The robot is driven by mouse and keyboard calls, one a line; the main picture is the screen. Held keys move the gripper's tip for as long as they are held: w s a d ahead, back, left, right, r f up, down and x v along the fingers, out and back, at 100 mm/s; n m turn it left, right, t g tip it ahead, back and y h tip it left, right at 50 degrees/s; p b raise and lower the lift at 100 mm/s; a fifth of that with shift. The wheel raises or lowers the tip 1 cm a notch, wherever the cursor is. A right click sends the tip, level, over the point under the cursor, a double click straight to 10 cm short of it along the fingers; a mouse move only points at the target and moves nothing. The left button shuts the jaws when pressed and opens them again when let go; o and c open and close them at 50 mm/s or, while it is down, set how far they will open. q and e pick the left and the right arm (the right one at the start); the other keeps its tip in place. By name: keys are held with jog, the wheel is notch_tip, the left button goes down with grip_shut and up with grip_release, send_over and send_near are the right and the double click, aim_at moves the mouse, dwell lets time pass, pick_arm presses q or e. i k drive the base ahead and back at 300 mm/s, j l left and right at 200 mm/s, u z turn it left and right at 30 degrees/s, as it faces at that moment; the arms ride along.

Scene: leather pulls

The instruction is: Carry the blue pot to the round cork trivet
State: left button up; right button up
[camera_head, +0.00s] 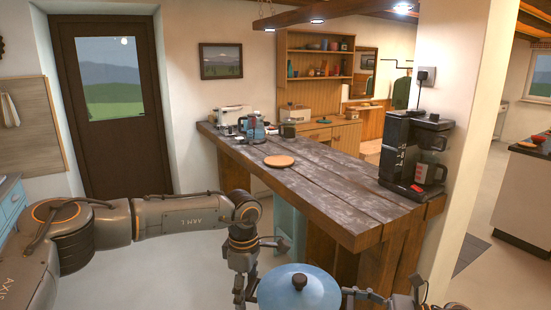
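The blue pot (299,291) is at the bottom centre, cut by the frame's edge. Its lid is on and has a dark knob. My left gripper (246,291) is at the pot's left side, and my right gripper (358,294) is at its right side. The handles and the grippers' contact with them are too small to make out, and what is below the pot is out of view. The round cork trivet (279,161) lies flat and bare on the dark wooden counter (318,187), farther away than the pot.
A coffee machine (402,150) with a jug stands at the counter's right end. A toaster (232,115), a blue kettle (255,128) and other small items stand at the far end. The counter around the trivet is clear. A light blue stool (290,222) stands before the counter.

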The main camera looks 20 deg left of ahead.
aim_at(279, 160)
jog(key=i+j, duration=1.4)
jog(key=i, duration=0.25)
